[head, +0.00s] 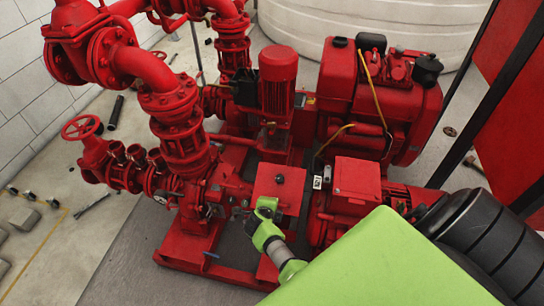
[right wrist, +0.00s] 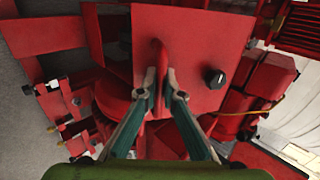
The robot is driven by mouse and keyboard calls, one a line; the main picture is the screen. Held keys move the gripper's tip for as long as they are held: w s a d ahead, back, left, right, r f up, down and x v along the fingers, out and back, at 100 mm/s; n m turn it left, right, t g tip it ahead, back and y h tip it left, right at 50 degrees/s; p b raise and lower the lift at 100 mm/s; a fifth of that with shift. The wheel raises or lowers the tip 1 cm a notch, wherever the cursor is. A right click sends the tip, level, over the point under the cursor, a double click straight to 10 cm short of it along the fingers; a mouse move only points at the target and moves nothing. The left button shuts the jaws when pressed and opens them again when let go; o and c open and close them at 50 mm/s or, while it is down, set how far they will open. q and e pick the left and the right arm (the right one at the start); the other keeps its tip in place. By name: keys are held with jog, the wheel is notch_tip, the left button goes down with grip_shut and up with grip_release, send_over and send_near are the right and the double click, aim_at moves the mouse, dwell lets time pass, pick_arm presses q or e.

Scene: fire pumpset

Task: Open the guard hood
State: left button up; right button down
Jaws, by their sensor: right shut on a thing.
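The guard hood (head: 285,190) is a red box with a flat top and a small black knob, in the middle of the pumpset in the head view. In the right wrist view the hood (right wrist: 190,30) fills the upper middle, with the black knob to the right. A thin red handle (right wrist: 160,58) stands out from it. My right gripper (right wrist: 161,80) has its two fingers closed on this handle, one on each side. In the head view the right gripper (head: 252,212) is at the hood's near left edge, its fingertips hard to see. My left gripper is not in view.
Red pipes and a valve wheel (head: 81,127) stand at the left. A vertical red motor (head: 278,82) is behind the hood, and a red engine (head: 370,100) is behind to the right. A red frame panel (head: 505,130) stands at the right.

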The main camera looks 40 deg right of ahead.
aim_at(274, 187)
jog(key=r+p, duration=0.1)
jog(key=r, duration=0.1)
jog(key=w+d+r+p, duration=0.1)
jog(key=r+p, duration=0.1)
jog(key=w+d+r+p, duration=0.1)
jog(key=r+p, duration=0.1)
jog(key=shift+d+r, duration=0.1)
jog(key=w+d+r+p, duration=0.2)
jog(key=r+p, duration=0.1)
jog(key=w+d+r+p, duration=0.1)
jog(key=shift+d+r, duration=0.15)
jog(key=w+d+r+p, duration=0.1)
jog(key=d, duration=0.1)
jog(key=w+d+r+p, duration=0.1)
jog(key=w, duration=0.1)
jog(key=shift+d+r, duration=0.35)
jog(key=w+d+r+b, duration=0.1)
jog(key=w+d+r, duration=0.1)
jog(key=w+d, duration=0.2)
jog(key=shift+w+d, duration=0.2)
jog(key=shift+d, duration=0.4)
jog(key=c, duration=2.5)
grip_release()
